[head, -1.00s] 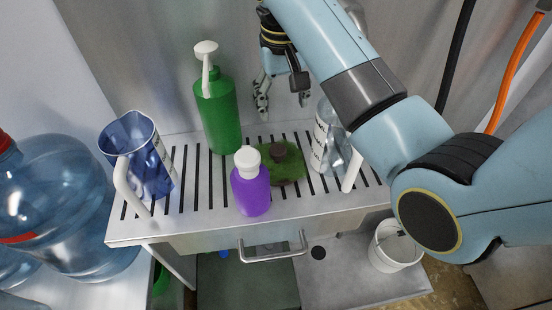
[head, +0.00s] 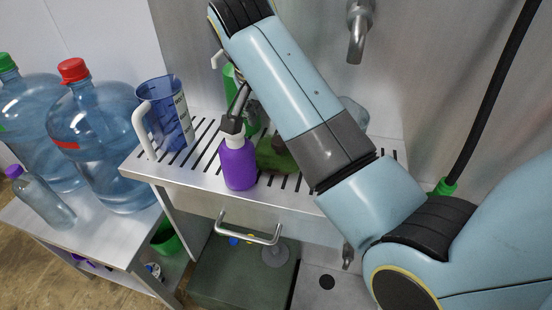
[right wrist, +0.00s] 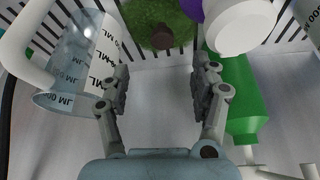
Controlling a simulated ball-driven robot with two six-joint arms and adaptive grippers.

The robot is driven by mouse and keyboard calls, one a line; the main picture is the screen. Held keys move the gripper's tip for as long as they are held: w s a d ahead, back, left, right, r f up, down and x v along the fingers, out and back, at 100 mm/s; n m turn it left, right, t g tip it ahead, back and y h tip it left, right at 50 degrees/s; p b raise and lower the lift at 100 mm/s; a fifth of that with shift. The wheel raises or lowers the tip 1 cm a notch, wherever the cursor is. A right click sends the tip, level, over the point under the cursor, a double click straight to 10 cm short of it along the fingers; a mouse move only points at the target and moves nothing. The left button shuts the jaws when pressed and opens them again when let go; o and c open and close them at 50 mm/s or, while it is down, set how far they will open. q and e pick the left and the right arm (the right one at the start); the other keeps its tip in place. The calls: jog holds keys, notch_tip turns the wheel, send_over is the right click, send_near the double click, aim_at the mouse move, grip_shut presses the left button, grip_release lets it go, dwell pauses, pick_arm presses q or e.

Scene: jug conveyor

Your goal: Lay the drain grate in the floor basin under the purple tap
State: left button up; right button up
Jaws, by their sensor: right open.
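I cannot pick out a drain grate or a purple tap for certain. A grey floor basin (head: 312,290) with a dark round drain hole (head: 327,282) shows low in the head view, partly behind my right arm. A small metal tap (head: 347,256) is above it. A grey round disc (head: 276,256) lies left of it, under the shelf; I cannot tell what it is. My right gripper (head: 240,108) is over the slotted shelf near the purple bottle, mostly hidden by its arm. In the right wrist view the gripper (right wrist: 160,88) is open and empty. My left gripper is out of view.
The slotted shelf (head: 170,170) holds a purple bottle (head: 238,165), green scrubber (head: 273,157), green pump bottle (right wrist: 236,95), blue jug (head: 165,115) and clear jug (right wrist: 72,75). Large water bottles (head: 105,145) stand left. A wall spout (head: 358,40) hangs above.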

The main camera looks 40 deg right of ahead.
aim_at(279, 140)
jog(key=x, duration=0.4)
jog(key=shift+w+f, duration=0.1)
jog(key=shift+w, duration=0.05)
jog(key=shift+d+f, duration=0.2)
jog(key=shift+f, duration=0.05)
jog(key=shift+p+x, duration=0.6)
jog(key=shift+x, duration=0.3)
jog(key=x, duration=0.3)
jog(key=shift+w+a+f, duration=0.1)
jog(key=shift+w+f, duration=0.05)
jog(key=shift+f, duration=0.05)
jog(key=shift+c, duration=0.2)
jog(key=c, duration=0.7)
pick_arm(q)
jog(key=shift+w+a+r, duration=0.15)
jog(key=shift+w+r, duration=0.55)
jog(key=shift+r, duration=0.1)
pick_arm(e)
grip_shut()
